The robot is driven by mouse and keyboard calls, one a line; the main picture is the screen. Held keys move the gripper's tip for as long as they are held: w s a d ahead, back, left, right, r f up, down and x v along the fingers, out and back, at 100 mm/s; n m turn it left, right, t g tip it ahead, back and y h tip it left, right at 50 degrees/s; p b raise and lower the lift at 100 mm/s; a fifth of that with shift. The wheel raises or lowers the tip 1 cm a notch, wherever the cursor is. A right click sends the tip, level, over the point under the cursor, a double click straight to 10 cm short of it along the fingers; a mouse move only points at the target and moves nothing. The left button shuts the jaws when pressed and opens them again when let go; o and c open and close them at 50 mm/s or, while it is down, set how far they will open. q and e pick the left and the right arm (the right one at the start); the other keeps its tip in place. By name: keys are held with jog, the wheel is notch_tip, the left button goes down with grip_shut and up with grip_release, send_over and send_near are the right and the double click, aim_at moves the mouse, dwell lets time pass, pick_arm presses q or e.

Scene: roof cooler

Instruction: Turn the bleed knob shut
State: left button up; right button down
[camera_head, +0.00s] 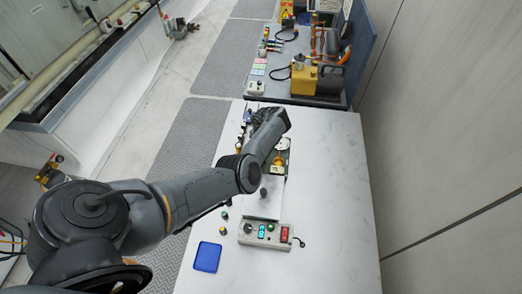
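My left arm reaches in from the left across the white-topped bench (325,200). Its wrist end (270,120) is over a narrow assembly with yellow and brass-coloured parts (281,158). The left gripper's fingers are hidden behind the wrist, so I cannot see whether they hold anything. I cannot pick out the bleed knob with certainty; my arm covers part of the assembly. A small dark round knob (263,192) stands on the pale plate below the assembly. My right gripper is not in view.
A grey control box (265,234) with coloured buttons and displays sits at the plate's near end. A blue tray (207,257) lies to its left. A second bench beyond carries a yellow machine (303,79) and tools. The white bench's right side is clear.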

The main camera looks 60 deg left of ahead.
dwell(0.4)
pick_arm(q)
jog(key=o, duration=1.1)
jog(key=shift+c, duration=0.2)
notch_tip(320, 180, up, 6)
jog(key=shift+w+d+f+p, duration=0.1)
jog(key=shift+f+p, duration=0.15)
jog(key=shift+p, duration=0.45)
jog(key=shift+d+r+p, duration=0.15)
jog(key=shift+r+p, duration=1.95)
jog(key=shift+r, duration=0.6)
